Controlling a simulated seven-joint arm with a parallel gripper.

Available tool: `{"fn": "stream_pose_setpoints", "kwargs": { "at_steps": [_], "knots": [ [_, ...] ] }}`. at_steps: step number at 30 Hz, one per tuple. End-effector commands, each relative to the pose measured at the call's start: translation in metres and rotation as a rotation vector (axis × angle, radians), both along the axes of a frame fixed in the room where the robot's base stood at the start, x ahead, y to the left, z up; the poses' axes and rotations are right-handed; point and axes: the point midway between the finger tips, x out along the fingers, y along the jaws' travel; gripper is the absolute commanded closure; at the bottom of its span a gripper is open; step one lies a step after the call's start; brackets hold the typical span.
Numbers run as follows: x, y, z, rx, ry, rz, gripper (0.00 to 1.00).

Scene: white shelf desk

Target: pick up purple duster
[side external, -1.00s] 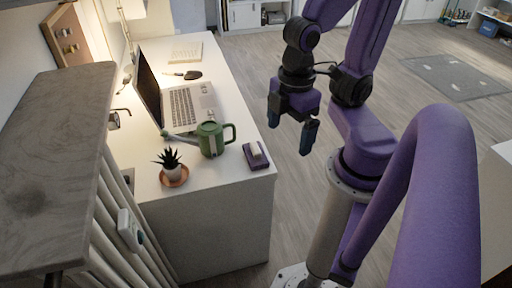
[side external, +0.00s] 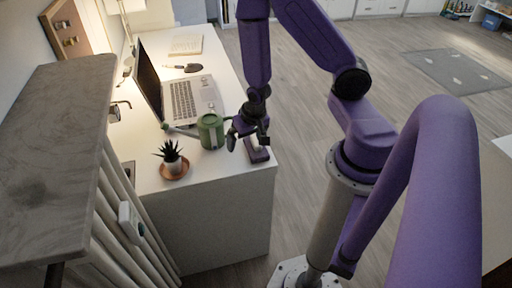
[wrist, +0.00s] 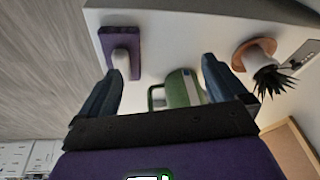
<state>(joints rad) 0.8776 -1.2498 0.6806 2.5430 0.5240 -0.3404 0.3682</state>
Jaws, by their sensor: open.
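The purple duster (side external: 257,154) lies near the front right corner of the white desk, a purple block with a pale handle-like part on top. In the wrist view the duster (wrist: 135,54) is at the upper left, beyond the left fingertip. My gripper (side external: 248,136) is just above and beside the duster, between it and the green watering can, and partly hides the duster in the side view. In the wrist view my gripper (wrist: 160,78) is open, with nothing held between its fingers.
The green watering can (side external: 211,131) stands close to the left of my gripper. A potted succulent (side external: 172,160) on a terracotta saucer is farther left. An open laptop (side external: 182,98), a trowel (side external: 185,67) and a keyboard-like pale object (side external: 186,45) lie farther back. The desk's right edge is close.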

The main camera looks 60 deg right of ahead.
Motion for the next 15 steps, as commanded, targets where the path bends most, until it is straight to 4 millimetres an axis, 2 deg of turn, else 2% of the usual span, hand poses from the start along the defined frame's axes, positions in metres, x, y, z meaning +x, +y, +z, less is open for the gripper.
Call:
{"fn": "stream_pose_setpoints", "kwargs": {
  "at_steps": [1, 3, 6, 9, 15],
  "knots": [
    [-0.002, -0.018, -0.01, -0.027, -0.005, -0.074, 0.01],
    [-0.002, -0.037, -0.019, -0.061, -0.026, -0.156, 0.01],
    [-0.004, -0.057, -0.027, -0.098, -0.048, -0.236, 0.01],
    [-0.006, -0.068, -0.03, -0.118, -0.062, -0.277, 0.01],
    [-0.004, -0.073, -0.036, -0.128, -0.065, -0.286, 0.01]
  ]
}}
